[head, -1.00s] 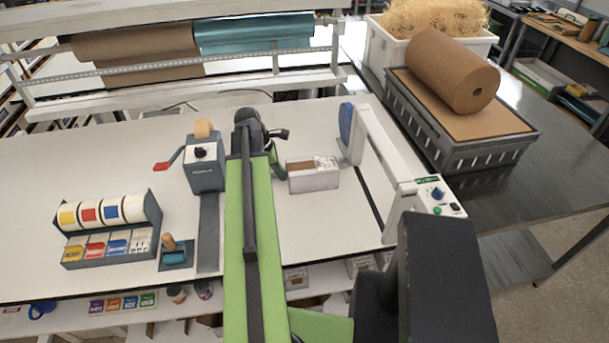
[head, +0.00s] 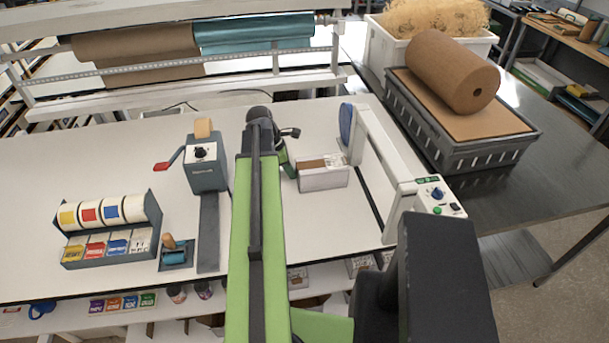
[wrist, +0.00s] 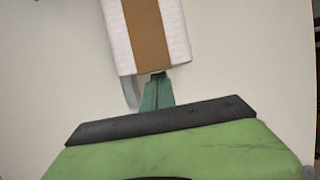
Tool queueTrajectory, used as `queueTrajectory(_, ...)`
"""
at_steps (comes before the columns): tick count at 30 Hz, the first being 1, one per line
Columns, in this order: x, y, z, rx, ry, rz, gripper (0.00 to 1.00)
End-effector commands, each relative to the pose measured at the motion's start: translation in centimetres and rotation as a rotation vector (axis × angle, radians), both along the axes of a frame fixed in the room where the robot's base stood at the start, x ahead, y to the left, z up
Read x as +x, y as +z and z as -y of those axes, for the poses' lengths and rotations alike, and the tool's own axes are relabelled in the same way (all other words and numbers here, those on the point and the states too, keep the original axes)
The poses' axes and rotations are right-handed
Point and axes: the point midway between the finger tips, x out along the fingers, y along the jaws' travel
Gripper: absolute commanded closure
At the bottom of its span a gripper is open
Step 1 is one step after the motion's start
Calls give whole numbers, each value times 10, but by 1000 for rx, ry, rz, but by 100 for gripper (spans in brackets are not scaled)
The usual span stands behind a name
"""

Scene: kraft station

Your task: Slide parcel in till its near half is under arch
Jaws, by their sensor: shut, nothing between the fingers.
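The parcel (head: 322,178) is a white box with a brown strip on top. It lies on the white bench just left of the arch (head: 379,152), a white frame with a blue disc at its far end. In the head view a small gap of bench shows between the parcel and the arch. My gripper (head: 289,171) is shut and empty at the parcel's left side. In the wrist view the green fingers (wrist: 156,88) meet the near end of the parcel (wrist: 147,32) and appear to touch it.
A grey tape dispenser (head: 205,165) stands left of my arm. A label roll holder (head: 108,225) sits farther left. A control box (head: 437,196) stands at the arch's near end. A grey crate (head: 462,145) with a brown roll (head: 440,72) is at the right.

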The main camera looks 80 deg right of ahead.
Motion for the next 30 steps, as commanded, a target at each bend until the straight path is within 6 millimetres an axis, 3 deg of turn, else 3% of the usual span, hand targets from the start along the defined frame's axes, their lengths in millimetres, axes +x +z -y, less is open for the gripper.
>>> queueTrajectory(14, -7, 0, 3, -1, -2, 0, 100)
queueTrajectory(30, -32, 0, 13, -1, -2, -1, 100)
